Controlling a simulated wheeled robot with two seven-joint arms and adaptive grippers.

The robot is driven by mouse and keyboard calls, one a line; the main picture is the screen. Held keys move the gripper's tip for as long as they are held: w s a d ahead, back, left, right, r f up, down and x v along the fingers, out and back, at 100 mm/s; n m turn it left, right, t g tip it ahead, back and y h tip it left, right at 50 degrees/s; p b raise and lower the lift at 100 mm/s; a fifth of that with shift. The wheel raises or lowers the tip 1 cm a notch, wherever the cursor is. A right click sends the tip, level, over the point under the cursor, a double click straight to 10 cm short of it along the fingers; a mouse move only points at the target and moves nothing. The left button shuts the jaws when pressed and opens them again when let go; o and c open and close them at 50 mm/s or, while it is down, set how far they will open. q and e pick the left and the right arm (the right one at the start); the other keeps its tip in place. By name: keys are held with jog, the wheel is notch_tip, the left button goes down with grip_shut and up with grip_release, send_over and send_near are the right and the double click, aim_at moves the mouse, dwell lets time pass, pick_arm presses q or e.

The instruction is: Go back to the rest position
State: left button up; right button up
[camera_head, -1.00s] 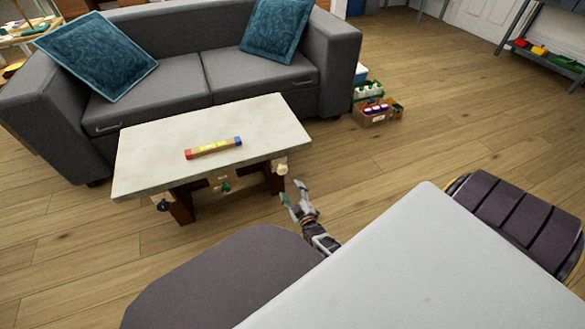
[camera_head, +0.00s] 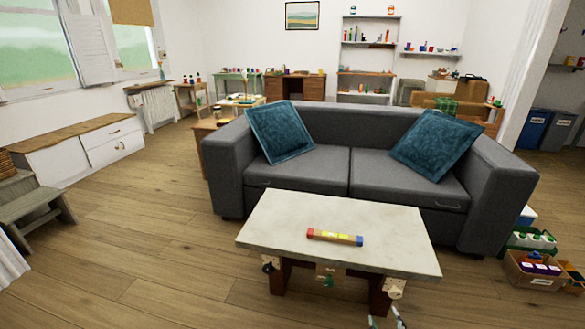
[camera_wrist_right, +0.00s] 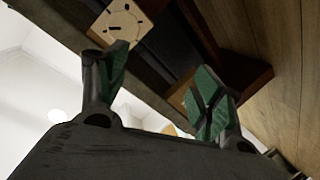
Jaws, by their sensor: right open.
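My right gripper (camera_head: 387,320) shows only by its fingertips at the bottom edge of the head view, low in front of the coffee table's right leg. In the right wrist view the two green-padded fingers (camera_wrist_right: 160,75) stand apart with nothing between them. The wooden underside parts of the table, with a pale square piece (camera_wrist_right: 122,22), show beyond the fingers. My left gripper is not in view.
The pale-topped coffee table (camera_head: 280,215) bears a red, yellow and blue stick (camera_head: 335,237). A grey sofa (camera_head: 310,180) stands behind it. Boxes of bottles (camera_head: 535,270) sit at right. Open wooden floor (camera_head: 130,250) lies left.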

jog(key=s+a+r+m+g+y, duration=0.1)
jog(key=s+a+r+g+y, duration=0.1)
jog(key=s+a+r+g, duration=0.7)
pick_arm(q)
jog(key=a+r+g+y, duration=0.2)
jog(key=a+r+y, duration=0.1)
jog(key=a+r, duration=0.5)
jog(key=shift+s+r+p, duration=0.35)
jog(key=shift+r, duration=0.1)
pick_arm(e)
jog(key=s+r+m+g, duration=0.1)
jog(key=s+r, duration=0.3)
jog(key=s, duration=0.2)
jog(key=s+a+r+m+g, duration=0.1)
jog(key=s+r, duration=0.2)
jog(key=s, duration=0.4)
jog(key=shift+a+r+g, duration=0.15)
jog(key=shift+r+g, duration=0.15)
jog(key=shift+r, duration=0.05)
pick_arm(q)
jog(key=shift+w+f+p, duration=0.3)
jog(key=shift+p, duration=0.5)
pick_arm(e)
jog(key=shift+w+f, duration=0.2)
jog(key=shift+f, duration=0.1)
